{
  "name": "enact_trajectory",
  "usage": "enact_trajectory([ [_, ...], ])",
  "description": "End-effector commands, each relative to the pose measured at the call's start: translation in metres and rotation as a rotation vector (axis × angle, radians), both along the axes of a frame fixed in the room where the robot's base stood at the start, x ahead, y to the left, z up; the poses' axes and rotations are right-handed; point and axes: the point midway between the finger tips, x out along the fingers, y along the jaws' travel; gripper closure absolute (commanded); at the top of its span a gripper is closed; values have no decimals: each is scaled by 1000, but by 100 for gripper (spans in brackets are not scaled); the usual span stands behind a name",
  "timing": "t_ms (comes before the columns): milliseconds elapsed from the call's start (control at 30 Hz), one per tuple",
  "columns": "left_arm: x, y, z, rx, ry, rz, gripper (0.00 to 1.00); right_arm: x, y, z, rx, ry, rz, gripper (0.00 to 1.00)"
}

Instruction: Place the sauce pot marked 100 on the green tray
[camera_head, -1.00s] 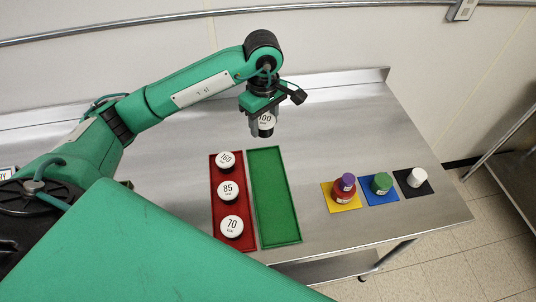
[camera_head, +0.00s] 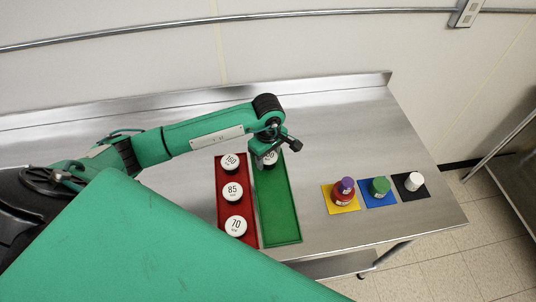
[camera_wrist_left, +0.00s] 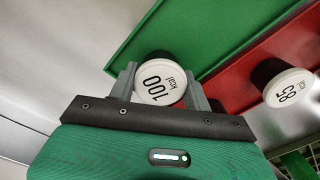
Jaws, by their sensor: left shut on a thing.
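The sauce pot marked 100 (camera_wrist_left: 160,80) has a white lid with black print and a dark body. My left gripper (camera_head: 267,161) is shut on it, with one grey finger on each side in the left wrist view. In the head view the pot (camera_head: 271,158) is over the far end of the green tray (camera_head: 280,215), partly hidden by the gripper. I cannot tell whether its base touches the tray. The rest of the green tray is empty. My right gripper is not in view.
The red tray (camera_head: 222,207) lies left of the green one and holds pots marked 85 (camera_head: 232,191) and 70 (camera_head: 236,226), plus one apparently marked 160 (camera_head: 230,163). Coloured mats with a red-and-purple item (camera_head: 343,191), a green one (camera_head: 380,187) and a white one (camera_head: 413,181) are to the right.

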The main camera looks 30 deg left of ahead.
Motion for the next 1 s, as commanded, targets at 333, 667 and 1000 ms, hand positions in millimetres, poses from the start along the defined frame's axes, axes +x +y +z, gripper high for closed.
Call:
enact_trajectory([
  [333,0,0,-2,1,0,1,35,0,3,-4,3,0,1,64],
  [667,0,0,-1,0,0,1,29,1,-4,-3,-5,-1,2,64],
  [1000,2,0,40,1,-8,0,29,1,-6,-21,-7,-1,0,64],
])
